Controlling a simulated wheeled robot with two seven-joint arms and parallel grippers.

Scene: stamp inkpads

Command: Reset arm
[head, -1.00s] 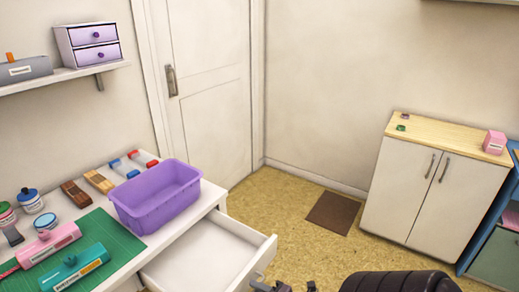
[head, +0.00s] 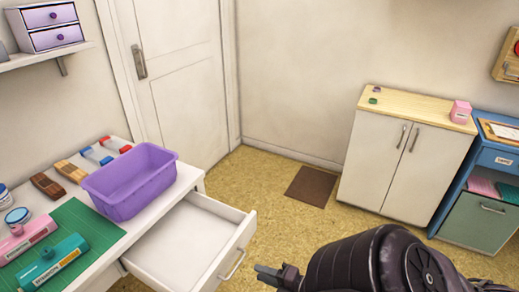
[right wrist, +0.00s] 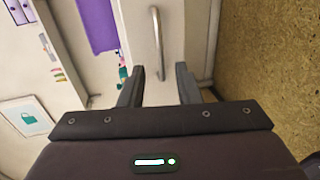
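My right gripper (head: 270,273) is at the bottom of the head view, just right of the pulled-out white drawer (head: 190,243). In the right wrist view my right gripper (right wrist: 160,80) has its two dark fingers apart with nothing between them. The drawer's metal handle (right wrist: 157,42) lies beyond the fingertips there, apart from them as far as I can tell. The drawer stands open and looks empty. My left gripper is not in view.
A purple bin (head: 130,183) stands on the white desk, beside a green mat (head: 98,228) with pink (head: 25,240) and teal (head: 50,262) stamp items. Wood and coloured blocks lie behind. A white cabinet (head: 400,165) and blue unit (head: 480,160) stand right. Open floor lies between.

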